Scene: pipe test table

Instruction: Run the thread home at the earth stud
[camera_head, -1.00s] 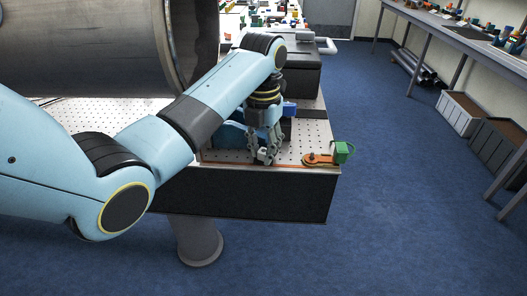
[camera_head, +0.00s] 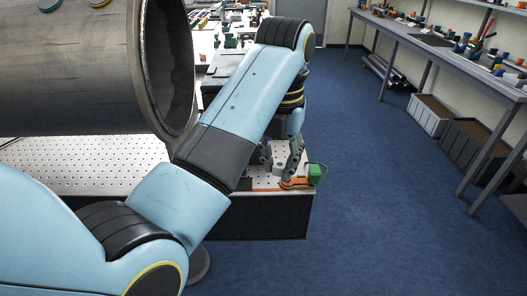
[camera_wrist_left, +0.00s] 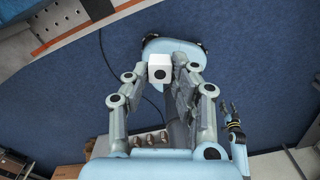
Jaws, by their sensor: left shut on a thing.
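My left gripper (camera_head: 280,172) is over the front right corner of the perforated table (camera_head: 95,160) in the head view. In the left wrist view its fingers (camera_wrist_left: 159,78) are shut on a small white block (camera_wrist_left: 159,67) with a dark round spot. An orange fitting (camera_head: 296,183) lies right beside the fingers at the table corner, with a green block (camera_head: 316,172) at its right end. I cannot make out a separate stud or its thread; the fingers and arm cover part of that area.
A large grey pipe (camera_head: 75,70) lies across the table on the left, close to my arm. An orange strip also shows on the table edge in the wrist view (camera_wrist_left: 53,42). Blue floor (camera_head: 370,170) is open to the right, up to crates (camera_head: 432,115) and a bench.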

